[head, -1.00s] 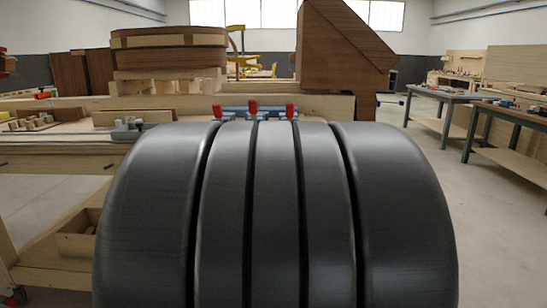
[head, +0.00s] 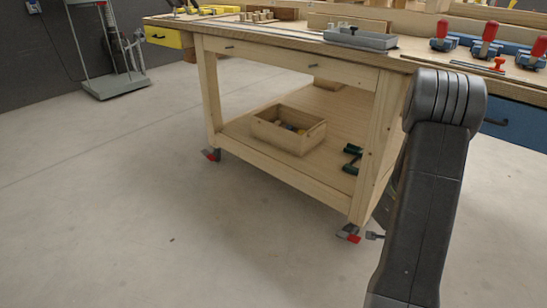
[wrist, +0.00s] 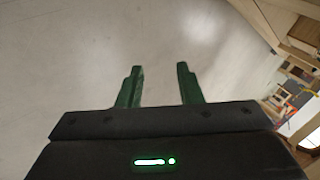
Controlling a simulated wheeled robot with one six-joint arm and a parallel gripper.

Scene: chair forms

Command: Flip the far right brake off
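The wooden workbench (head: 290,62) stands on casters. One red brake pedal (head: 348,236) shows at the foot of the near leg, and another red brake pedal (head: 209,155) shows at the left leg. Both are too small to tell their position. Other casters are hidden behind the bench and my arm. In the wrist view my gripper (wrist: 160,70) is open and empty, its two green fingers apart above bare floor. No brake is clear in the wrist view.
A wooden box (head: 288,130) and green clamp-like things (head: 352,158) lie on the bench's lower shelf. Red-handled blue clamps (head: 485,45) and a grey tray (head: 360,38) are on top. A grey stand (head: 108,60) is at the back left. The floor at left and front is clear.

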